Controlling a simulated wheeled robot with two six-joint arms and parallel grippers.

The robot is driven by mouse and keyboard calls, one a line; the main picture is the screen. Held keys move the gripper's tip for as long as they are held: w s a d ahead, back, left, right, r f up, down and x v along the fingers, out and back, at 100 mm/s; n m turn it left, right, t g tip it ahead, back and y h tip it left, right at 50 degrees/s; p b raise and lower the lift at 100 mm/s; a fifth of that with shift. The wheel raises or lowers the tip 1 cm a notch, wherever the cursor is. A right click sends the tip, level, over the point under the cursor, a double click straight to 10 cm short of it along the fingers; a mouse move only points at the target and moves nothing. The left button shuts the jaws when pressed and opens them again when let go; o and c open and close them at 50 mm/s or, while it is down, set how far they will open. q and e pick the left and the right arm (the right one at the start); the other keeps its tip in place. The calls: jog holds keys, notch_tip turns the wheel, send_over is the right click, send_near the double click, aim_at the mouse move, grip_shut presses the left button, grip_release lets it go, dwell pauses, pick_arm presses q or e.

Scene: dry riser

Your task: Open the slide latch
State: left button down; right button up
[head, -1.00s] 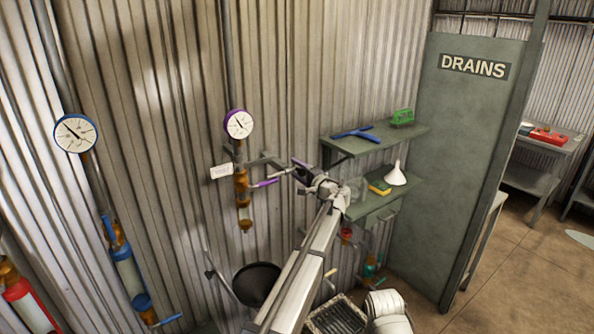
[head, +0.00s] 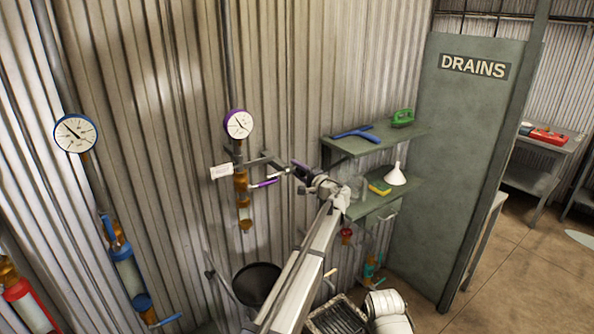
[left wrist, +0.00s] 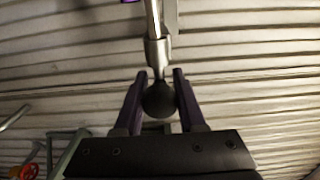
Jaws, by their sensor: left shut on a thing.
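My left gripper (left wrist: 159,88) has its two dark purple-edged fingers closed on either side of a black ball knob (left wrist: 159,101). The knob sits on the end of a metal rod (left wrist: 153,50) that runs up the left wrist view, away from the gripper. In the head view my left gripper (head: 297,168) is small, at the wall beside the purple-rimmed gauge assembly. The slide latch itself cannot be clearly made out there, and the knob is hidden by the gripper. My right gripper is not seen.
A purple-rimmed gauge (head: 238,125) stands on a brass valve with a purple lever (head: 264,183) left of my gripper.

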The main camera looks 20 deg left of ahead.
pick_arm(q)
jog(key=shift+d, duration=0.1)
dwell(0.5)
jog(key=w+d, duration=0.1)
jog(key=w, duration=0.1)
jog(key=w+d, duration=0.2)
jog(key=shift+w+d, duration=0.3)
jog(key=shift+w, duration=0.05)
jog(key=c, duration=0.5)
grip_release()
jog(key=shift+d, duration=0.1)
jog(key=v, duration=0.7)
jog(key=shift+s+d, duration=0.2)
jog(key=shift+s, duration=0.05)
